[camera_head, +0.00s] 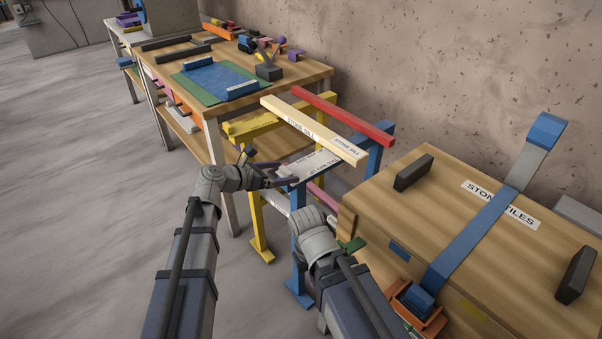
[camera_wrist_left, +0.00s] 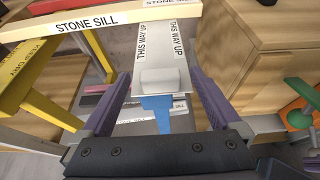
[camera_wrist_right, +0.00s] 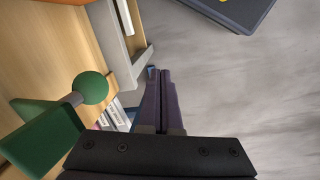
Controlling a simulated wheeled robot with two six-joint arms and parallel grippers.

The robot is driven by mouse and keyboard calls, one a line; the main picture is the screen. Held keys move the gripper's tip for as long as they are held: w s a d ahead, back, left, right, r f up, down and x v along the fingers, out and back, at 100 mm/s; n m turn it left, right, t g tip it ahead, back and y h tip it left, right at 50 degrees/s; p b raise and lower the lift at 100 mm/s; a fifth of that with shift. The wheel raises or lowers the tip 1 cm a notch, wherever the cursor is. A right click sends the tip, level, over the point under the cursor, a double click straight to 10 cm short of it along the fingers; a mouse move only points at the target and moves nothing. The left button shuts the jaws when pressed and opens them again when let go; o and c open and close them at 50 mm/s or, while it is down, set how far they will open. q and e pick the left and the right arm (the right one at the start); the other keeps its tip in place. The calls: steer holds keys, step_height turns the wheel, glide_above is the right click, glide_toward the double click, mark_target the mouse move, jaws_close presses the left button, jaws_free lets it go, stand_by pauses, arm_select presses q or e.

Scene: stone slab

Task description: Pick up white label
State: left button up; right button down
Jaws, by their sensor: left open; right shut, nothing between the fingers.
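A pale grey slab (camera_head: 318,160) lies below a cream beam at the blue trestle. In the left wrist view the slab (camera_wrist_left: 163,62) has "THIS WAY UP" strips along both long sides. A blank whitish patch (camera_wrist_left: 163,80) with rounded corners sits at its near end; it may be the white label. My left gripper (camera_head: 277,172) is open at this end. In its wrist view its fingers (camera_wrist_left: 160,78) are on either side of the patch, with gaps. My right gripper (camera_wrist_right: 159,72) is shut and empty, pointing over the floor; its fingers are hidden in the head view.
The cream "STONE SILL" beam (camera_head: 312,130) and a red bar (camera_head: 342,117) cross above the yellow trestle (camera_head: 257,200) and blue trestle (camera_head: 298,265). A "STONE TILES" crate (camera_head: 440,205) stands right. A green knob (camera_wrist_right: 91,88) is left of my right gripper. Tools lie on the workbench (camera_head: 300,75).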

arm_select(q)
steer(key=shift+w+d+f, duration=0.25)
steer(key=shift+w+d, duration=0.15)
steer(key=shift+d, duration=0.15)
steer(key=c, duration=1.4)
steer(key=shift+r, duration=0.15)
step_height(320, 180, up, 10)
steer(key=p, duration=1)
